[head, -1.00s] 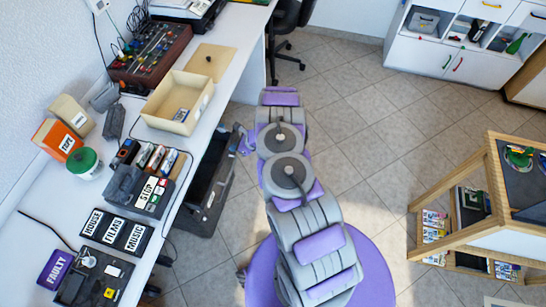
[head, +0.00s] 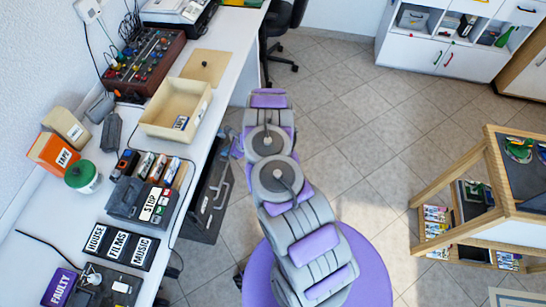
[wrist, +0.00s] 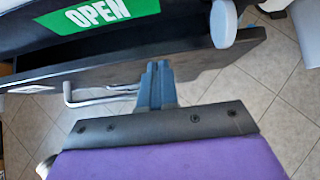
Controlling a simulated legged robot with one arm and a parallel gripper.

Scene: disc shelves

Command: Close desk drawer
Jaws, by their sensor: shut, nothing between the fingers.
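The dark desk drawer (head: 208,222) shows in the head view beside the desk's right edge, projecting out from under the white top. In the wrist view its dark front panel (wrist: 210,57) runs across the upper part, with a bent metal handle (wrist: 95,94) left of my fingers. My gripper (wrist: 157,70) is shut and empty. Its fingertips are at the panel's edge; I cannot tell if they touch. A green OPEN label (wrist: 97,13) is on a dark surface above the panel.
The white desk (head: 60,212) carries a beige box (head: 176,108), a dark STOP device (head: 140,200) and several other items. A wooden shelf stand (head: 440,180) is at right. An office chair (head: 284,40) is at the back. Tiled floor between is clear.

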